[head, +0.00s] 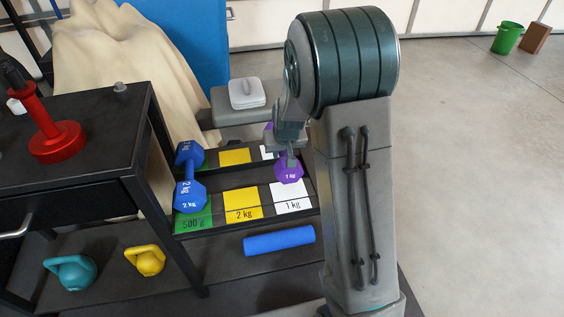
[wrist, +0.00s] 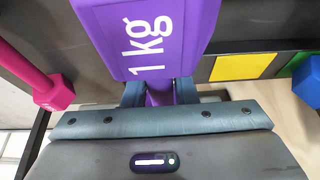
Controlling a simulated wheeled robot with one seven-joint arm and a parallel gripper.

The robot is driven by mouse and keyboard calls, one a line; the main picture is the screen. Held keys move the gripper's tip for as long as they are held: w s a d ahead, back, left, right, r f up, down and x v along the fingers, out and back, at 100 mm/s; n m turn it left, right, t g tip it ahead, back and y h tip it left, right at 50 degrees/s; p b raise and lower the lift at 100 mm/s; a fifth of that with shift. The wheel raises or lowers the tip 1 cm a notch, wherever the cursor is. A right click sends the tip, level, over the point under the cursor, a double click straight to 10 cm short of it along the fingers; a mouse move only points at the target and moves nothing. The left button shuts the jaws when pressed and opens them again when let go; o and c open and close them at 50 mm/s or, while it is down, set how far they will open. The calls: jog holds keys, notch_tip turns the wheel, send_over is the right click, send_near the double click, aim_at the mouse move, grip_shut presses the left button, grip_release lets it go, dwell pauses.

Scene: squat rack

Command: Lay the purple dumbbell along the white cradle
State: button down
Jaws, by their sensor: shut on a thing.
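The purple dumbbell (head: 288,172), marked 1 kg, is held at its handle by my gripper (head: 288,140). One purple head fills the top middle of the wrist view (wrist: 160,30), and the handle sits between the jaws (wrist: 160,92). In the head view its near head shows just behind the white 1 kg panel (head: 292,198) of the cradle's front rail. A white patch of the rear rail (head: 266,152) is partly hidden by my gripper. The dumbbell points roughly from front to back over the white cradle. I cannot tell whether it touches the rails.
A blue 2 kg dumbbell (head: 188,196) lies across the green cradle; the yellow cradle (head: 242,204) between is empty. A pink dumbbell (wrist: 52,92) is at left in the wrist view. A blue roller (head: 279,240) and kettlebells lie below. A black table (head: 80,130) stands left.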

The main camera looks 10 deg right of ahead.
jog(key=shift+w+f+b, duration=0.1)
jog(key=shift+f+b, duration=0.75)
jog(key=shift+f, duration=1.1)
jog(key=shift+f, duration=0.2)
jog(key=c, duration=1.2)
grip_release()
jog(key=shift+o, duration=0.2)
jog(key=shift+r, duration=0.1)
